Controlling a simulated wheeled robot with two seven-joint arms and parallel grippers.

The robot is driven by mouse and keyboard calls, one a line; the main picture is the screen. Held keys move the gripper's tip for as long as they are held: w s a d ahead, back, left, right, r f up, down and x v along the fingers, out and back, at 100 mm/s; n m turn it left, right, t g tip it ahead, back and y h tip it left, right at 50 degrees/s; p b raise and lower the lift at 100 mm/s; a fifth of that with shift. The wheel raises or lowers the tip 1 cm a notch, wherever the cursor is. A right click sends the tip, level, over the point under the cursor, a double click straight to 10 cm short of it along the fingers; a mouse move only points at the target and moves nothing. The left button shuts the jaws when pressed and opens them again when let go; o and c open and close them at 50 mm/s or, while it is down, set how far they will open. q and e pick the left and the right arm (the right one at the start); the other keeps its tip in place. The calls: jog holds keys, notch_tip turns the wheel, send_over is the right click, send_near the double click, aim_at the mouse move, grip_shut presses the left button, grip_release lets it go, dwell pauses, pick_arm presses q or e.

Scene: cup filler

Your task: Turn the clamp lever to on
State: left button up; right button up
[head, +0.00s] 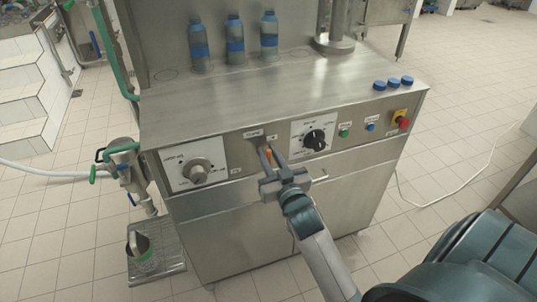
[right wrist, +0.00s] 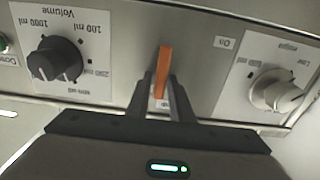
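The clamp lever (right wrist: 162,70) is a narrow orange bar on the steel front panel. It stands upright in the right wrist view, between two dials, with an inverted "On" label (right wrist: 222,43) to its right. In the head view only a bit of orange (head: 268,155) shows between the fingers. My right gripper (head: 269,152) is at the panel with its fingers close together on either side of the lever. The right wrist view shows the fingertips (right wrist: 162,80) right against its sides, as if shut on it. My left gripper is in neither view.
A left dial (head: 196,172) and a black volume dial (head: 314,139) flank the lever. Green and blue buttons and a red emergency stop (head: 403,122) sit further right. Bottles (head: 235,40) and blue caps (head: 393,83) stand on top. A filling nozzle (head: 126,165) hangs at left.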

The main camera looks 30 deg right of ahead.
grip_shut()
